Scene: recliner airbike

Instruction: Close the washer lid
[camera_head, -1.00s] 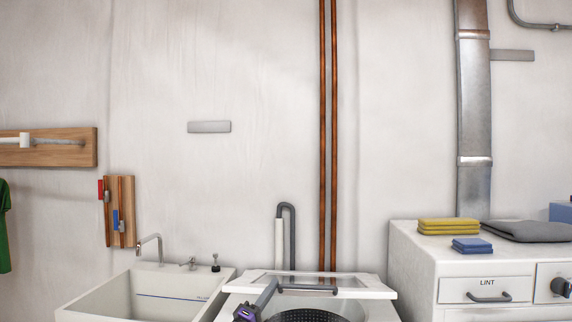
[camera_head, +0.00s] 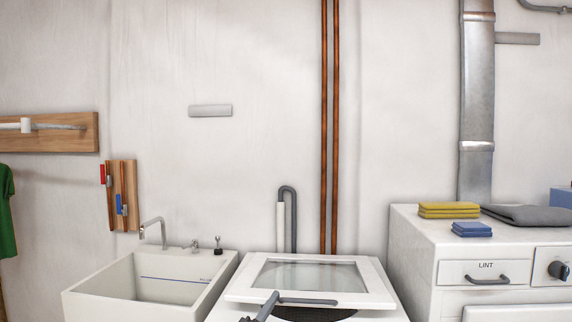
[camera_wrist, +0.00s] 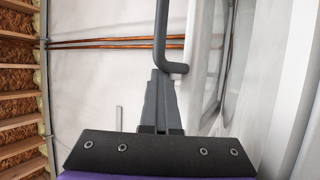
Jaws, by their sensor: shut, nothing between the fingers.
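The washer lid (camera_head: 363,299) is a white frame with a glass window, hinged at the back of the white washer. It is partly lowered, and part of the dark drum opening (camera_head: 312,314) shows below its front edge. A dark grey bar handle (camera_head: 308,301) runs along the lid's front. My gripper (camera_head: 275,297) is at the handle's left end, with its fingers shut and empty. In the wrist view, the closed fingertips (camera_wrist: 161,76) are at the bend of the handle (camera_wrist: 172,66), and the lid (camera_wrist: 197,62) stands to the right. Whether they touch is unclear.
A white utility sink (camera_head: 82,296) with a faucet stands left of the washer. Copper pipes (camera_head: 330,130) run up the wall behind.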

